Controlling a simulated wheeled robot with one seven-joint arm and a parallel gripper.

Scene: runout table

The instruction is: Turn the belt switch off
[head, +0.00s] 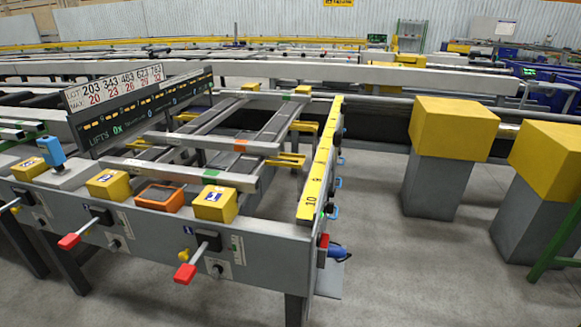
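The grey front panel (270,245) of the runout table carries several controls; I cannot read which one is the belt switch. Two levers with red handles stick out, a right one (185,273) and a left one (69,241), each from a black box. Below and right of each box is a small black knob, a right one (218,269) and a left one (115,245), with a small label plate beside it. A red part (323,240) sits at the table's right corner above a blue connector (338,252). My gripper is not in view.
Yellow boxes (215,204), an orange device (160,197) and a blue device (51,152) sit on the panel's top. Two yellow-topped grey posts (430,185) stand at right. The floor (400,275) between table and posts is clear. A green frame (560,245) is at far right.

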